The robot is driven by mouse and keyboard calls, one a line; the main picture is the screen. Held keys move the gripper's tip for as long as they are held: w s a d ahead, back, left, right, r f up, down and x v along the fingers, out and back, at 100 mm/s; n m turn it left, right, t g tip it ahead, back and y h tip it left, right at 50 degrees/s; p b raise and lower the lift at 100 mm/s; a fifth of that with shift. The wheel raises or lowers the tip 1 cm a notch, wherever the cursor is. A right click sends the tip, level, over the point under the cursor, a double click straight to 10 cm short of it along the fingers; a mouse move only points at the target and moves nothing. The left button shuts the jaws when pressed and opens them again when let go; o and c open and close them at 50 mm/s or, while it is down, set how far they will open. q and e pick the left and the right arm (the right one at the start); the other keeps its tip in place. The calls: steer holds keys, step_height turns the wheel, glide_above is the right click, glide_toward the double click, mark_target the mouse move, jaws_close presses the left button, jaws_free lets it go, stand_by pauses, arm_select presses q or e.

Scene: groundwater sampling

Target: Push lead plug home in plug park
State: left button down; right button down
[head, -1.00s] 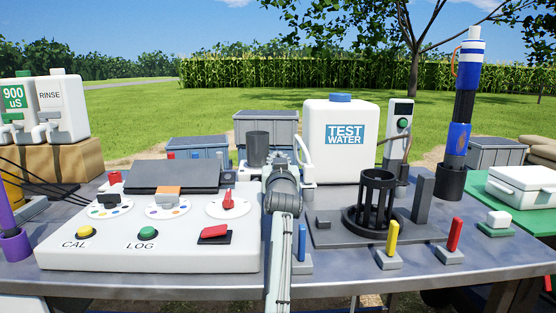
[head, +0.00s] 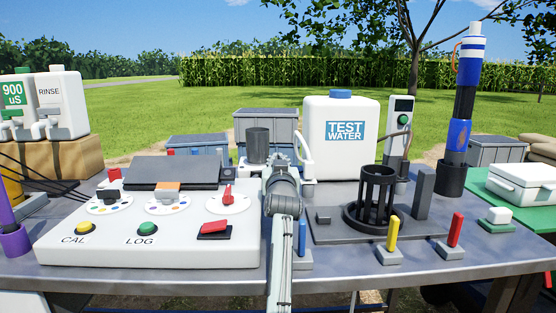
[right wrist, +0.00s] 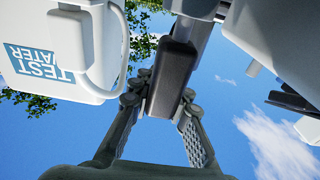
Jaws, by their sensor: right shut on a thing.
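My right gripper (head: 279,160) reaches in from the bottom middle of the head view, between the white control panel (head: 150,235) and the test water jug (head: 340,135). Its own wrist hides the fingertips there. In the right wrist view the fingers (right wrist: 168,100) close around a dark, block-shaped piece (right wrist: 178,72), which looks like the lead plug. The block lies against a grey bar beyond it; I cannot tell whether they are joined or how deep the plug sits. I cannot make out the plug park for certain. My left gripper is not in view.
A dark cup (head: 257,145) stands just behind my gripper. A blue peg (head: 302,238), a yellow peg (head: 392,233) and a black cage (head: 377,200) stand to the right. The jug also shows close by in the right wrist view (right wrist: 60,50).

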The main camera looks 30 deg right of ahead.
steer(key=shift+f, duration=0.25)
steer(key=c, duration=1.3)
jaws_free()
steer(key=shift+f, duration=0.1)
steer(key=shift+c, duration=0.2)
steer(key=shift+a+f, duration=0.1)
